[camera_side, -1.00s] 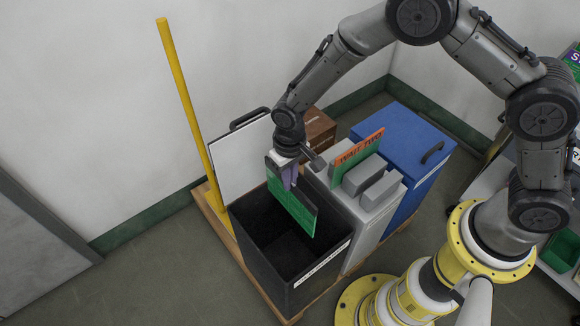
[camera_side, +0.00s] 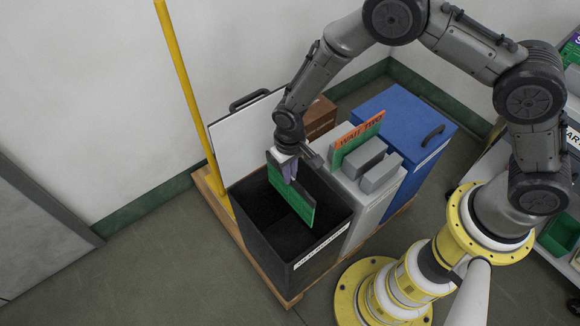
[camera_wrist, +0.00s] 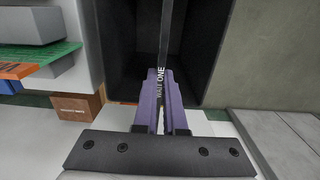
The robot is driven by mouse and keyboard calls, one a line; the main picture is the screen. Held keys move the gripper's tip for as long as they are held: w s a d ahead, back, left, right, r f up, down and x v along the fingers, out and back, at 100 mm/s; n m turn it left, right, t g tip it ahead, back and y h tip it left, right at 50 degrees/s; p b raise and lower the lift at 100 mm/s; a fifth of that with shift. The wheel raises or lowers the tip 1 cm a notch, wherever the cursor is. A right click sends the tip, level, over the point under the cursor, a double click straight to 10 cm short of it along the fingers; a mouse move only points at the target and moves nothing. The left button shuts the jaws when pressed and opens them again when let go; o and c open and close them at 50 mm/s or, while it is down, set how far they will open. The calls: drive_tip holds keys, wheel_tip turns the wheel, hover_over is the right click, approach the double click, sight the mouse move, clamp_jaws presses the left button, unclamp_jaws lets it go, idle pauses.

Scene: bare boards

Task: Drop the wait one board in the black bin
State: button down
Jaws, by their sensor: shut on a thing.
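My gripper (camera_side: 288,169) is shut on a green board (camera_side: 294,200) and holds it upright, with its lower part down inside the open mouth of the black bin (camera_side: 310,268). In the wrist view my purple fingers (camera_wrist: 162,102) pinch the board (camera_wrist: 164,45) edge-on, and its edge reads "WAIT ONE". The bin's dark inside (camera_wrist: 130,40) shows around it. Whether the board touches the bin floor cannot be told.
A green and orange board (camera_side: 356,143) marked "WAIT TWO" stands between grey blocks on the grey bin. A blue bin (camera_side: 403,135) stands behind it. The black bin's white lid (camera_side: 243,140) is raised. A yellow pole (camera_side: 190,110) stands at left.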

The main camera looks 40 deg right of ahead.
wheel_tip(320, 180, down, 38)
drive_tip(key=shift+f, duration=0.15)
idle(2.8)
idle(0.5)
drive_tip(key=c, duration=0.9)
unclamp_jaws()
wheel_tip(320, 180, up, 14)
drive_tip(key=shift+f, duration=0.1)
idle(0.6)
